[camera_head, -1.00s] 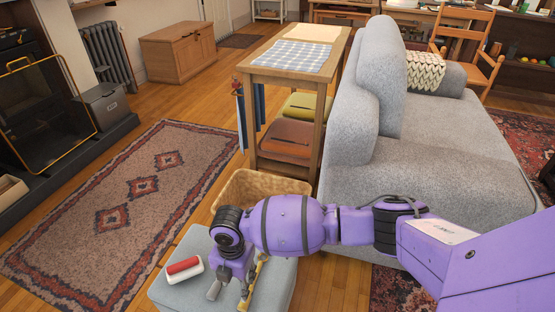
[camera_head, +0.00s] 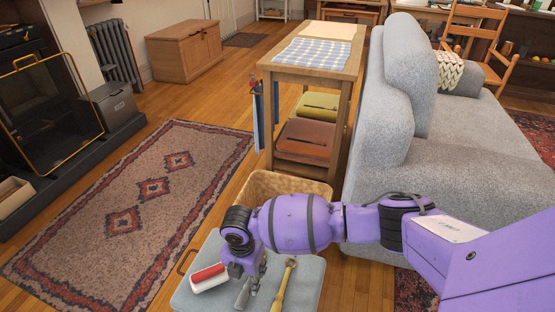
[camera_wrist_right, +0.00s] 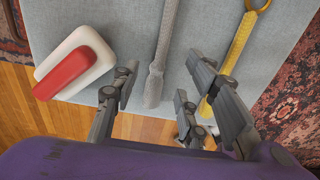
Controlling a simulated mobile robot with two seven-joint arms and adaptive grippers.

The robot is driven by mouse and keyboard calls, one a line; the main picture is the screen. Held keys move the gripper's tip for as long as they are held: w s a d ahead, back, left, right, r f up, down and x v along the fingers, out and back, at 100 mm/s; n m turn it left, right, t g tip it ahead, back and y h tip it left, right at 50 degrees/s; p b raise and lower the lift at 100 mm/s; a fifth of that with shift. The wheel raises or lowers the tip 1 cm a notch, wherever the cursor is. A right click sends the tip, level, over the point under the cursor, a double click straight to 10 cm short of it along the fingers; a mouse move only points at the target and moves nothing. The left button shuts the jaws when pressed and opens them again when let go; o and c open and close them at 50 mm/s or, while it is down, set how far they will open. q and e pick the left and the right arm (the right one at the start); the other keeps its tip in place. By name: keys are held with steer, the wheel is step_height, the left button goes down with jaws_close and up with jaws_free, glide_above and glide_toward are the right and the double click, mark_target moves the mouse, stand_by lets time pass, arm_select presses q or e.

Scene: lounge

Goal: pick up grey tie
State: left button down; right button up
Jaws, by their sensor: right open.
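The grey tie (camera_wrist_right: 162,55) lies as a long narrow grey strip on a grey-blue ottoman (camera_head: 190,300); in the right wrist view it runs from the top edge to a wider end. In the head view my right gripper (camera_head: 246,288) is above the ottoman and hides most or all of the tie. In the right wrist view my right gripper (camera_wrist_right: 158,80) is open, with its fingers on either side of the tie's wider end. I cannot tell the height left between fingertips and tie. My left gripper is not in view.
A red-and-white object (camera_head: 208,277) lies left of the gripper on the ottoman. A yellow tool-like piece with a ring end (camera_head: 284,285) lies right of it, close to the right fingers. A wicker basket (camera_head: 285,184) and grey sofa (camera_head: 440,180) stand behind.

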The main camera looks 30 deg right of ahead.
mark_target(246, 284)
steer(key=f, duration=0.2)
steer(key=f+b, duration=0.1)
steer(key=shift+w+a+f, duration=0.1)
steer(key=shift+a+f, duration=0.1)
steer(key=shift+a, duration=0.1)
steer(key=shift+r, duration=0.1)
jaws_close()
steer(key=shift+r, duration=0.1)
